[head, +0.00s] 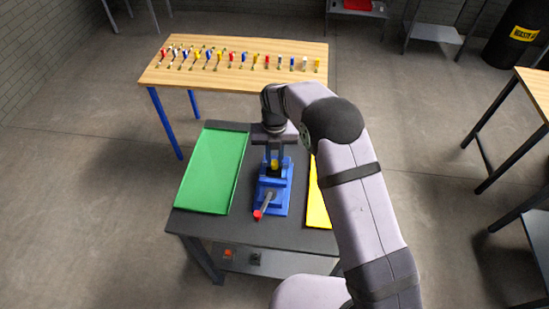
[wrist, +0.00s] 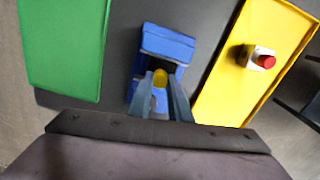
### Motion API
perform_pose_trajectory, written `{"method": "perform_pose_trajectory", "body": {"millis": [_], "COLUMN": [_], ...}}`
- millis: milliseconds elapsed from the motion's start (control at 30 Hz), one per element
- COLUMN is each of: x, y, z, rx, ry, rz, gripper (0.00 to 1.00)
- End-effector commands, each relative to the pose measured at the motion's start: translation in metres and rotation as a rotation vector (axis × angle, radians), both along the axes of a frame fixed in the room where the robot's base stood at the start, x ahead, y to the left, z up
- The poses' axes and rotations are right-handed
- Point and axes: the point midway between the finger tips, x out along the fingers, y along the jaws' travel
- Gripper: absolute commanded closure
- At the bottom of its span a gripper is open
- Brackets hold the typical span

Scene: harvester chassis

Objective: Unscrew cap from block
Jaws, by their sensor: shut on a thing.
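A yellow cap (head: 275,163) is at the top of the blue vise (head: 273,196) in the middle of the dark table, and it also shows in the wrist view (wrist: 160,78). My gripper (head: 274,166) points down over the vise and is shut on the yellow cap, with one finger on each side of it. In the wrist view the fingers (wrist: 161,90) reach up to the cap. A dark block sits under the cap between the vise jaws, mostly hidden by the gripper. I cannot tell whether the cap is still threaded on it.
A green tray (head: 213,172) lies left of the vise and a yellow tray (head: 318,205) right of it. A white block with a red top (wrist: 262,60) is in the yellow tray. The vise handle (head: 257,214) sticks out in front. A wooden table (head: 215,78) with several coloured tools stands behind.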

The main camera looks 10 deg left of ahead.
Motion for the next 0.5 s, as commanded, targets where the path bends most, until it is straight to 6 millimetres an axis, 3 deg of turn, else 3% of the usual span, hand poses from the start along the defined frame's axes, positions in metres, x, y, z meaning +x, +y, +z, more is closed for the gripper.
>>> {"method": "perform_pose_trajectory", "body": {"millis": [167,200,233,500], "x": [0.0001,0.0001,0.0001,0.0], "y": [-0.0001,-0.0001,-0.0001,-0.0001], "z": [-0.0001,-0.0001,-0.0001,0.0], "rx": [0.0,0.0,0.0,0.0], "ry": [0.0,0.0,0.0,0.0], "rz": [0.0,-0.001,-0.001,-0.004], "gripper": [1.0,0.78,0.72,0.72]}}
